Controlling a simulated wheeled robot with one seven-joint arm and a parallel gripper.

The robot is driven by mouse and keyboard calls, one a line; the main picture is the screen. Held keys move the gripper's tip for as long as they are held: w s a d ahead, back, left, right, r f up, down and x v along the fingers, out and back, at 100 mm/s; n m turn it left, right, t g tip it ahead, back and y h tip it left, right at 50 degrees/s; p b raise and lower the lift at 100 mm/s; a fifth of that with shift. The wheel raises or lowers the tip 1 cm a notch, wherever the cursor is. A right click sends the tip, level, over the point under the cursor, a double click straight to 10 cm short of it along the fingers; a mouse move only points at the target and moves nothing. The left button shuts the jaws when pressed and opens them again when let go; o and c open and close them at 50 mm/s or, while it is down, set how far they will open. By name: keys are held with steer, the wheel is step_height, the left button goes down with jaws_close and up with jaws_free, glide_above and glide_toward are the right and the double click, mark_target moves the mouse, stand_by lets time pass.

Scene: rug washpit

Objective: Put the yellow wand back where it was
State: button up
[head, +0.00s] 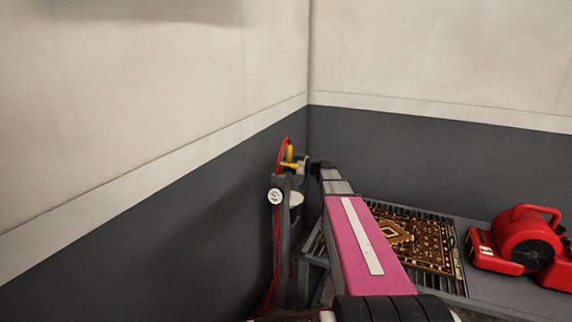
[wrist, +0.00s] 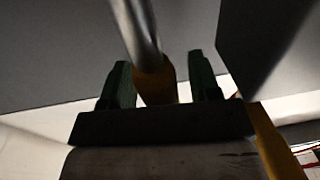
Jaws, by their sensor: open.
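The yellow wand (head: 289,154) is at the top of a grey post (head: 283,230) in the corner, with a red hose (head: 277,240) by it. In the wrist view, a yellow grip (wrist: 157,84) with a metal tube running up from it lies between my two dark green fingers. My gripper (wrist: 161,82) is open, with a visible gap on the right finger's side. In the head view my gripper is small and partly hidden, so I cannot tell whether the wand rests in a holder.
A round white gauge (head: 275,196) is on the post. To the right, a patterned rug (head: 432,240) lies on a slatted grey table (head: 485,290), with a red blower (head: 527,240) beside it. Walls close in behind and left of the post.

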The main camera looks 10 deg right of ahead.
steer(key=shift+r, duration=0.2)
steer(key=v, duration=1.2)
steer(key=s+a+f+m+g, duration=0.1)
steer(key=a+f, duration=0.1)
steer(key=s+a+f+g+h, duration=0.1)
steer(key=s+a+f, duration=0.1)
steer(key=s+a+f+m+h, duration=0.1)
steer(key=a+f, duration=0.1)
steer(key=f, duration=0.1)
steer(key=shift+s+a+m+g, duration=0.1)
steer(key=shift+s+m+g, duration=0.1)
steer(key=shift+m+g, duration=0.15)
steer(key=s+a+f+m+g+h, duration=0.2)
steer(key=s+f+m+g+h, duration=0.1)
steer(key=s+f+h, duration=0.4)
steer(key=s+a+f+m+g+h, duration=0.2)
steer(key=s+f+m+h, duration=0.4)
steer(key=s+f, duration=0.4)
steer(key=s+g, duration=0.1)
steer(key=s, duration=0.2)
steer(key=shift+s+a+h, duration=0.2)
steer(key=shift+h, duration=0.2)
steer(key=shift+o, duration=0.4)
steer(key=shift+f+m, duration=0.1)
steer(key=shift+m, duration=0.15)
